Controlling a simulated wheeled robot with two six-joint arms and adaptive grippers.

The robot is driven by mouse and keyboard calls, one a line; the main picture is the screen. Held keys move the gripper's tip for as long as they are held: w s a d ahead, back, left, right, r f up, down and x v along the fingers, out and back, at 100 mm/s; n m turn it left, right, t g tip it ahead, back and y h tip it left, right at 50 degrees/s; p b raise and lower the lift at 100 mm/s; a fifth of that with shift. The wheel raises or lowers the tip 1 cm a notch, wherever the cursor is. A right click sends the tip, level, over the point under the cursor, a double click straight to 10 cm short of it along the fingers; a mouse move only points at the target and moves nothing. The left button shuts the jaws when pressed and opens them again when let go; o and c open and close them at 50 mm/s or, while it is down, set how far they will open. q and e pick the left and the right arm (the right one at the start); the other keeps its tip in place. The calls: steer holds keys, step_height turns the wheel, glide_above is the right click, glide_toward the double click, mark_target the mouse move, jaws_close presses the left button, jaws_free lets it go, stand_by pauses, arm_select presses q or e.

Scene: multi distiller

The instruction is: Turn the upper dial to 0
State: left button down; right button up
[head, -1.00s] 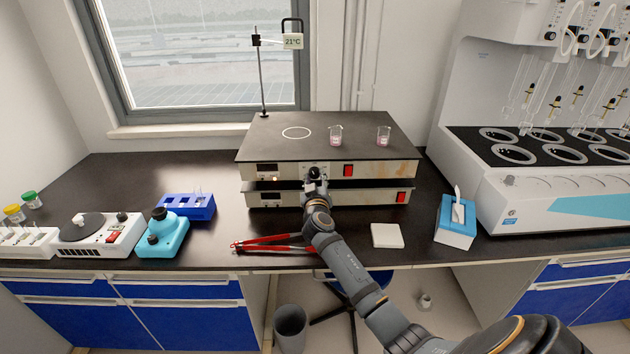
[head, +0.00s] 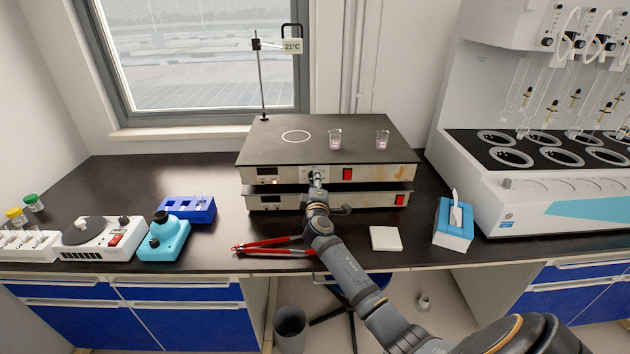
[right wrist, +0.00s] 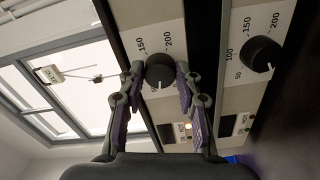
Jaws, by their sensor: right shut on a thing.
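Two flat hot plates are stacked on the bench. The upper dial (right wrist: 160,70) is a black round knob with a white mark, on the front of the upper hot plate (head: 385,173). In the right wrist view its mark points down, away from the printed 150 and 200. My right gripper (right wrist: 158,78) has a finger on either side of this dial and is shut on it. In the head view my right gripper (head: 317,179) hides the dial. The lower dial (right wrist: 262,55) is beside it in the right wrist view, untouched. My left gripper is not in view.
Two small beakers, one (head: 335,139) and another (head: 382,139), stand on the upper plate. Red tongs (head: 270,242) and a white pad (head: 386,238) lie in front. A tissue box (head: 453,226) stands right. An orange light (right wrist: 188,126) glows on the upper panel.

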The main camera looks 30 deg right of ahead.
steer(key=shift+n+p, duration=1.5)
steer(key=shift+n, duration=2.6)
steer(key=o, duration=1.2)
steer(key=shift+c, duration=0.2)
steer(key=shift+s, duration=0.1)
steer(key=v, duration=1.2)
